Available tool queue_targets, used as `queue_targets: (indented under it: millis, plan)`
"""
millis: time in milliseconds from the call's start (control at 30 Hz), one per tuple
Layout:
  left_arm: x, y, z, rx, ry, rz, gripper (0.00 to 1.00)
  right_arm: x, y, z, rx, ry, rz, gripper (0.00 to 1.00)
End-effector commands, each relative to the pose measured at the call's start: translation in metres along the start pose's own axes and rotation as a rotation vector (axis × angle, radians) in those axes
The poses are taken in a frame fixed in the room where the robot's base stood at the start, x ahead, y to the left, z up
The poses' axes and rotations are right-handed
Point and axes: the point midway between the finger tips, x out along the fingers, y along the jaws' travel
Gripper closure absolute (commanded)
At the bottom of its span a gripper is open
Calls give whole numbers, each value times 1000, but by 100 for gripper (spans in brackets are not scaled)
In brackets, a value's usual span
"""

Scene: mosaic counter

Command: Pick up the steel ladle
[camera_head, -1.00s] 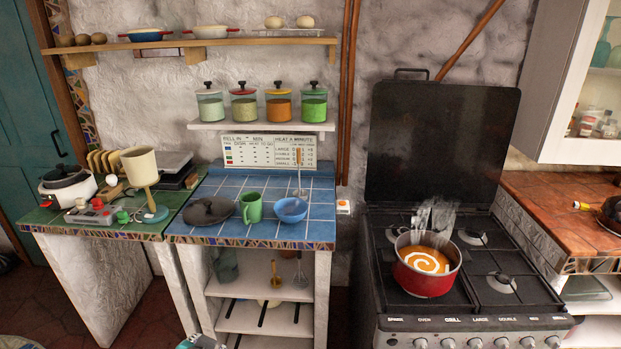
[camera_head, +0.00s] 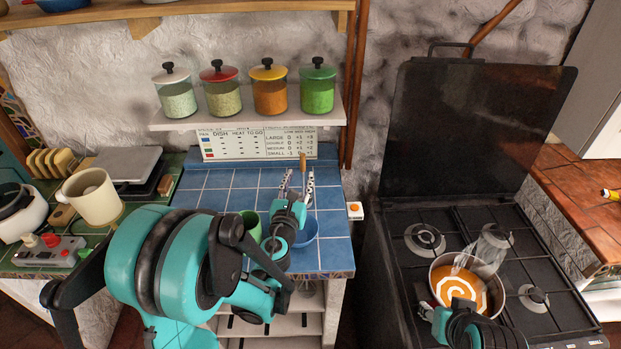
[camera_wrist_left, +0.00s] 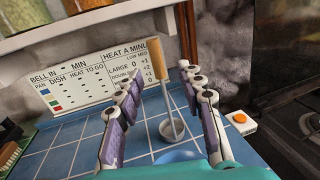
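The steel ladle has a wooden handle (camera_head: 303,160) and stands upright on the blue-tiled counter. In the left wrist view its handle (camera_wrist_left: 157,60) rises between my fingers, and its steel bowl end rests on the tiles. My left gripper (camera_head: 298,183) is open, with one finger on each side of the ladle. In the left wrist view the gripper (camera_wrist_left: 160,80) shows a clear gap on both sides of the handle, with the ladle farther off. In the head view, my left arm hides the ladle's lower part. My right arm shows at the lower right; its fingers are not clear.
A blue bowl (camera_head: 306,232) and green mug (camera_head: 251,222) stand near the left gripper, partly hidden. A sign (camera_head: 240,143) and shelf of jars (camera_head: 245,120) are behind. A pot of orange soup (camera_head: 460,284) sits on the stove. Blue tiles at the left are clear.

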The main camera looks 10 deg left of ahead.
Motion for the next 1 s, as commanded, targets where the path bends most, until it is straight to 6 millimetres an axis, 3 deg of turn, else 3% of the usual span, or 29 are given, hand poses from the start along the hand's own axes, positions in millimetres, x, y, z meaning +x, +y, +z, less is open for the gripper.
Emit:
queue_targets:
  millis: [500, 800, 833, 967, 1000]
  plan:
    - [68, 5, 4, 1, 0, -1, 62, 8, 0, 6, 0, 0, 0, 60]
    - [75, 6, 6, 1, -1, 0, 62, 8, 0, 6, 0, 0, 0, 60]
    - [75, 6, 6, 1, -1, 0, 64, 8, 0, 6, 0, 0, 0, 60]
    - [75, 6, 6, 0, -1, 0, 99, 8, 0, 6, 0, 0, 0, 60]
    - [75, 6, 6, 0, -1, 0, 100, 8, 0, 6, 0, 0, 0, 60]
